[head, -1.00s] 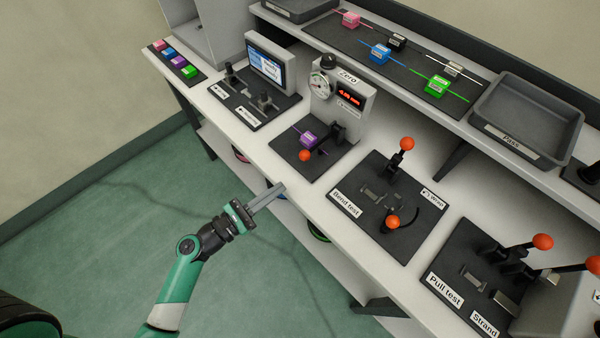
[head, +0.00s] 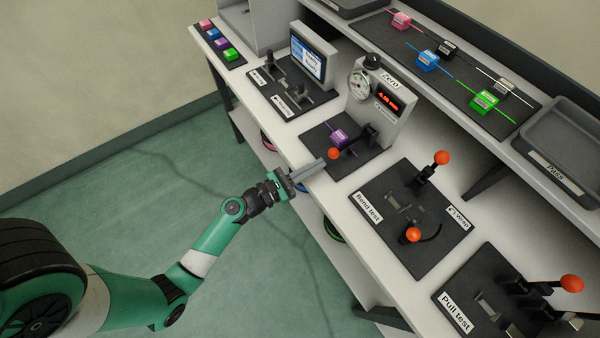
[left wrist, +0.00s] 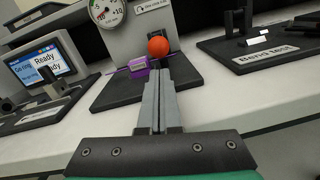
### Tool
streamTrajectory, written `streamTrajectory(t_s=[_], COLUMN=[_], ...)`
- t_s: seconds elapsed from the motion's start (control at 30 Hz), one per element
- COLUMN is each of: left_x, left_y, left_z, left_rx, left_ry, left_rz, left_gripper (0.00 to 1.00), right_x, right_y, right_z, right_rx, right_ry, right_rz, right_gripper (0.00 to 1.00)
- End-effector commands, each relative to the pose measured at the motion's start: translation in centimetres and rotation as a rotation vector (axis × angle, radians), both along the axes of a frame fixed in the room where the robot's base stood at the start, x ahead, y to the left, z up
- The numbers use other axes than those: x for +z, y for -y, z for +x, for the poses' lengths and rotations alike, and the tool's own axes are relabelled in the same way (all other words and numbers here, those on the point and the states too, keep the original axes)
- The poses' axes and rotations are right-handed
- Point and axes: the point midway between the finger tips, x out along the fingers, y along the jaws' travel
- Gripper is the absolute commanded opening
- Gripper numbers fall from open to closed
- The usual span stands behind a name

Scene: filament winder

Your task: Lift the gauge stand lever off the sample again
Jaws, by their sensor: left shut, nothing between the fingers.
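The gauge stand (head: 384,118) has a round dial, a red digital display and a dark base. Its lever ends in an orange ball (head: 334,153), low at the front of the base. A purple sample block (head: 338,136) sits on the base beside the lever, with a thin purple strand. My left gripper (head: 318,165) is shut and empty, just in front of the ball. In the left wrist view the fingertips (left wrist: 158,88) point at the orange ball (left wrist: 158,46), with the purple sample (left wrist: 139,66) to its left. I cannot tell whether they touch the ball. My right gripper is not in view.
Right of the stand are the bend test fixture (head: 400,215) and the pull test fixture (head: 480,310), with orange-balled levers. Left is a panel with a screen (head: 308,58). Coloured blocks lie on the shelf behind. Open floor lies in front of the bench.

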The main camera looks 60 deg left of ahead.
Motion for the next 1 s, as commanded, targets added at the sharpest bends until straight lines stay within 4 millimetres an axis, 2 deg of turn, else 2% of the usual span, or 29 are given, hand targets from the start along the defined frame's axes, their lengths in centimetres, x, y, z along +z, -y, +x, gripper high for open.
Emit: streamTrajectory(t_s=[0.1,0.2,0.57,0.67,0.87,1.0], left_x=[0.0,0.1,0.1,0.4,1.3,1.2], left_y=[0.0,0.0,0.0,0.0,0.1,0.1], left_z=[1.5,2.1,2.2,2.2,2.1,2.1], left_rx=[-0.001,-0.001,0.000,-0.001,-0.002,-0.002], left_ry=[0.000,0.000,-0.001,-0.006,-0.039,-0.052], left_rz=[0.002,0.000,0.000,0.000,-0.001,-0.002], left_gripper=[0.00,0.00,0.00,0.00,0.00,0.00], right_x=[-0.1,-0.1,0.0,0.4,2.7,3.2], right_y=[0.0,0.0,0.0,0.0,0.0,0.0], right_z=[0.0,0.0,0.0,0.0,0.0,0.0], right_rx=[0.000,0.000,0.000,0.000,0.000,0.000], right_ry=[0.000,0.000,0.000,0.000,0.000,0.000], right_rz=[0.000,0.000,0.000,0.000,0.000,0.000], right_gripper=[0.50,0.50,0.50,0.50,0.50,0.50])
